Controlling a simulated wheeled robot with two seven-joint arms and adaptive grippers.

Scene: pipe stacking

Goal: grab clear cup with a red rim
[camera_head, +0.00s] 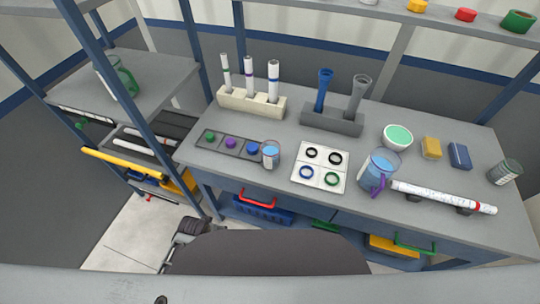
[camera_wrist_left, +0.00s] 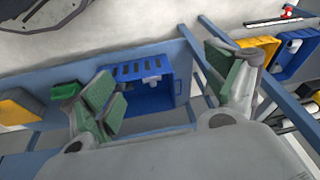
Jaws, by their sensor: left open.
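A small clear cup (camera_head: 270,154) with blue contents stands upright on the table, at the right end of the grey strip of coloured discs. Its rim colour is too small to tell for sure. In the left wrist view, my left gripper (camera_wrist_left: 162,80) is open and empty, with its green-padded fingers wide apart. That view looks down at crates below the table, and the cup does not show in it. My right gripper is in neither view.
A clear jug (camera_head: 381,166) with a purple handle stands further right, near a long white pipe (camera_head: 445,197). A white board with rings (camera_head: 320,167) lies beside the cup. Pipe racks (camera_head: 252,103) stand behind. A blue crate (camera_wrist_left: 146,82) sits below the table.

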